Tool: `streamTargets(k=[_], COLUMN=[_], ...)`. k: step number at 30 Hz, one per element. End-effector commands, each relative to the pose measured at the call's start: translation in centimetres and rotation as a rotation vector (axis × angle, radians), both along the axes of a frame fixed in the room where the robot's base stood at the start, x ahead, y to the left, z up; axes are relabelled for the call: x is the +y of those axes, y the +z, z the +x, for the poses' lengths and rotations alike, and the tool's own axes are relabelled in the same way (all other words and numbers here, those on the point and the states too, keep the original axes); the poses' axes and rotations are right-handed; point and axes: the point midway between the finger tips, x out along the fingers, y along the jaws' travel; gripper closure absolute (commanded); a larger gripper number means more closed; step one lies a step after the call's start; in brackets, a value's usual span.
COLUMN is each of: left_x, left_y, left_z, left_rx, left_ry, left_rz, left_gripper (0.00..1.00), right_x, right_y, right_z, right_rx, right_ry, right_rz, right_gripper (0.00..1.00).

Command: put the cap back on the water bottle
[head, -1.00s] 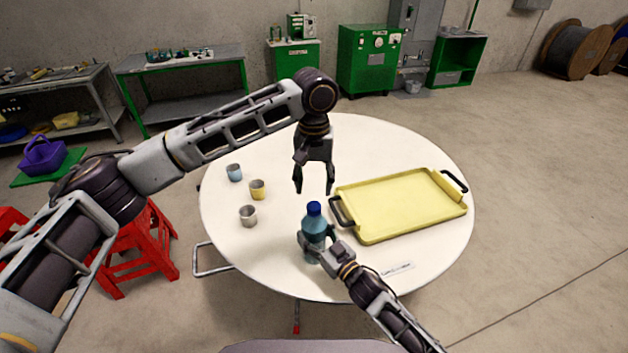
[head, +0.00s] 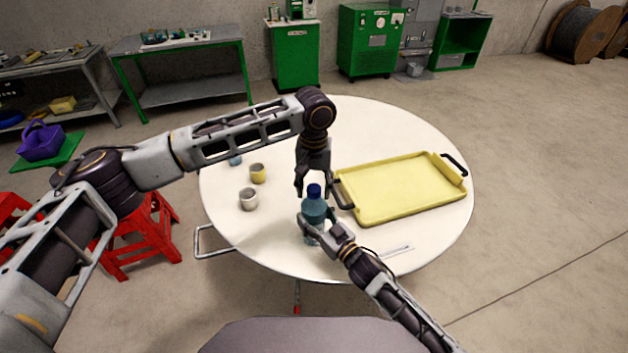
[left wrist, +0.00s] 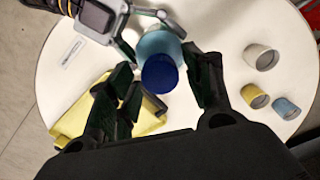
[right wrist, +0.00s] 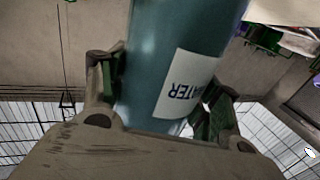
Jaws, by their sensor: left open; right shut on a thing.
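The teal water bottle (head: 314,210) stands upright near the front of the round table, with its dark blue cap (head: 314,191) on its top. I cannot tell whether the cap is tight. My right gripper (head: 318,228) is shut around the bottle's body; the right wrist view shows the bottle (right wrist: 178,60) and its white label between the fingers. My left gripper (head: 313,182) is open just above the cap. In the left wrist view the cap (left wrist: 160,74) lies between the spread fingers, with gaps on both sides.
A yellow tray (head: 400,208) with dark handles lies to the right of the bottle. A grey cup (head: 248,199), a yellow cup (head: 257,173) and a partly hidden blue cup (head: 235,161) stand at the left. The white table (head: 380,120) is clear at the back.

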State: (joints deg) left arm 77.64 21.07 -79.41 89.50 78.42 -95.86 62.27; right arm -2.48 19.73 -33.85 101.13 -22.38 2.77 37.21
Motion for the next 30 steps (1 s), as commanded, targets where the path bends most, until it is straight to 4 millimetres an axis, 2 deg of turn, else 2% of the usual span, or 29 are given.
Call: streamTargets(k=[8,20,26,30], left_x=[0.02,0.02,0.0,-0.01], left_y=[-0.11,-0.09,-0.11,-0.16], left_z=[0.0,0.0,0.0,-0.01], left_rx=[0.0,0.0,0.0,0.0], left_ry=[0.0,0.0,-0.027,-0.104], left_rz=[0.0,0.0,0.0,0.0], left_gripper=[0.49,0.96,0.97,0.97], right_x=[0.01,0.01,0.01,0.01], right_y=[0.03,0.03,0.02,0.02], right_z=[0.01,0.01,0.01,0.01], right_rx=[0.0,0.0,0.0,0.0], right_ry=[0.0,0.0,0.0,0.0], right_rz=[0.0,0.0,0.0,0.0], right_gripper=[1.0,1.0,1.0,1.0])
